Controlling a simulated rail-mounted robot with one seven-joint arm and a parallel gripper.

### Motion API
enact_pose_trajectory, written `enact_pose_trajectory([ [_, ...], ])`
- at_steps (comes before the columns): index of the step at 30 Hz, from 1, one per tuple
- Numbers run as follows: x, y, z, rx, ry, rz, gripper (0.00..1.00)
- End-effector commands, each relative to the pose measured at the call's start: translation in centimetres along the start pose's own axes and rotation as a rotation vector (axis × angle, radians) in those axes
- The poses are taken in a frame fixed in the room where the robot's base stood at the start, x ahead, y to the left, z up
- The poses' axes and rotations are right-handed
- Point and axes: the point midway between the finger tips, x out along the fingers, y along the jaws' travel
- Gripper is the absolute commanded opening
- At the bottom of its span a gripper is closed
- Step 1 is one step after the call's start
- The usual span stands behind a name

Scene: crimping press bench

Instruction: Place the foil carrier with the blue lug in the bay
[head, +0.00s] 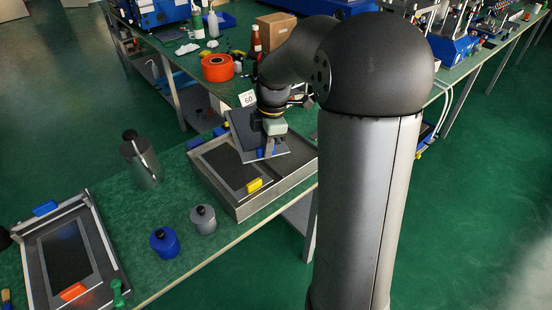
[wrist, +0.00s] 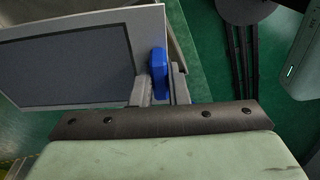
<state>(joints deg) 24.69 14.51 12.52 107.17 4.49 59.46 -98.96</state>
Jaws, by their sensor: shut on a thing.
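My gripper (head: 270,143) is shut on the blue lug (head: 262,154) of a foil carrier (head: 240,131), a light-framed plate with a dark panel. The carrier is tilted over the far part of a grey tray (head: 245,211); I cannot tell whether it touches the tray. In the wrist view, the blue lug (wrist: 158,73) sits between the fingers and the carrier (wrist: 68,58) extends left. A carrier with a yellow lug (head: 254,185) lies in the tray. At the left, a grey frame (head: 98,226) holds a dark-panelled carrier with an orange lug (head: 73,291). I cannot tell which place is the bay.
A metal can (head: 143,168), a grey bottle (head: 203,219) and a blue bottle (head: 164,243) stand between the frame and the tray. A green peg-like object (head: 118,292) stands by the frame's right corner. Green bench top is bare between the bottles and frame.

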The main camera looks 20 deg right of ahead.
Motion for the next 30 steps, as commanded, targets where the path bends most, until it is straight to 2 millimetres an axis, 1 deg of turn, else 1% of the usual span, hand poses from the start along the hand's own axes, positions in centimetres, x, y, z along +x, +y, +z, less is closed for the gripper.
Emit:
enact_pose_trajectory([
  [1,0.8,-0.3,0.7,-0.081,-0.001,-0.005,0.0],
  [4,0.5,-0.9,1.3,-0.231,-0.002,-0.025,0.0],
  [7,0.2,-1.3,1.6,-0.32,-0.002,-0.037,0.0],
  [10,0.2,-0.9,2.3,-0.354,0.0,-0.042,0.0],
  [14,0.9,0.6,4.5,-0.356,0.002,-0.045,0.0],
  [21,3.0,4.2,9.6,-0.354,0.001,-0.044,0.0],
  [24,5.0,5.1,11.0,-0.356,0.002,-0.046,0.0],
  [27,6.5,6.0,12.2,-0.357,0.001,-0.044,0.0],
  [30,7.4,6.5,13.0,-0.357,0.0,-0.043,0.0],
])
